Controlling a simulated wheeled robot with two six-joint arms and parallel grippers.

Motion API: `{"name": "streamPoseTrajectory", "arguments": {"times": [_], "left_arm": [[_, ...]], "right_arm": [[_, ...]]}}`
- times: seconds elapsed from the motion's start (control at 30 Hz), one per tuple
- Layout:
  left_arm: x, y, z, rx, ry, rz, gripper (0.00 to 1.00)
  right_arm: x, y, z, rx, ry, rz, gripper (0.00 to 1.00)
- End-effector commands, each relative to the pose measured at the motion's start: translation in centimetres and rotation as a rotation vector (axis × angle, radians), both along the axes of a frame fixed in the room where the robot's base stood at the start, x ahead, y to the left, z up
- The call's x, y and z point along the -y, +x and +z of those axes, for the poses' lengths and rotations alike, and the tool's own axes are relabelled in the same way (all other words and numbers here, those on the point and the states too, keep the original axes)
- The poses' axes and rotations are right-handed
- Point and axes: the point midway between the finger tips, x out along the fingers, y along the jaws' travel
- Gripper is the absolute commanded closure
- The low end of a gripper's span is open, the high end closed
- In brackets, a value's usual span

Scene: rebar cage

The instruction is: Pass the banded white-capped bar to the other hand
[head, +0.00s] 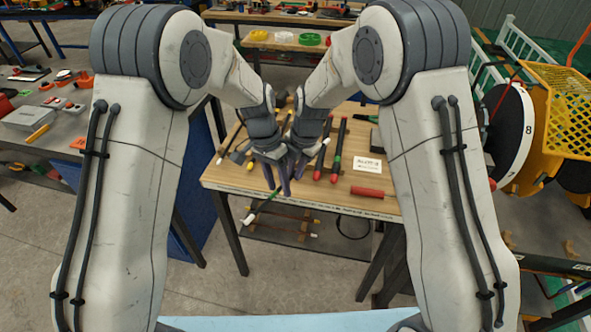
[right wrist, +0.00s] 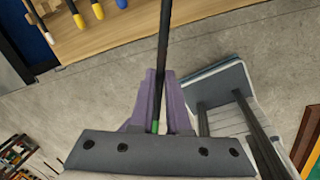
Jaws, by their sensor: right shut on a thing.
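The banded bar (head: 265,204) is thin and dark with a green band and a white end cap. It slants down to the left in front of the table's front edge. My right gripper (head: 286,182) is shut on it. In the right wrist view the dark bar (right wrist: 164,45) runs up from between the purple fingers (right wrist: 157,108), with a bit of green at the grip. My left gripper (head: 268,175) is close beside the right one near the bar. The two overlap in the head view, so its jaw opening and any contact with the bar are unclear.
A lower shelf (head: 330,241) carries more rods. Clear floor lies in front of the table.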

Motion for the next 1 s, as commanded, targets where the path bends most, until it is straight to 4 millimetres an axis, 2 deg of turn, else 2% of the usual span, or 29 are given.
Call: {"name": "streamPoseTrajectory", "arguments": {"times": [0.17, 0.27, 0.7, 0.9, 1.0], "left_arm": [[-0.1, 0.1, 0.2, 0.003, 0.0, 0.001, 0.5], [-0.2, 0.3, 1.1, 0.005, 0.0, 0.002, 0.5], [-1.6, 1.4, 9.5, 0.005, 0.0, 0.002, 0.5], [-1.8, 1.6, 11.5, 0.003, 0.0, 0.0, 0.5], [-1.5, 0.7, 12.1, 0.004, 0.005, 0.001, 0.5]], "right_arm": [[0.1, 0.0, 0.0, -0.001, -0.002, 0.0, 1.0], [0.1, -0.1, -0.1, -0.003, -0.002, 0.0, 1.0], [0.2, -0.1, -0.1, -0.004, -0.003, 0.001, 1.0], [0.2, -0.1, -0.1, -0.004, -0.003, 0.001, 1.0], [0.2, -0.1, -0.1, -0.004, -0.003, 0.001, 1.0]]}}
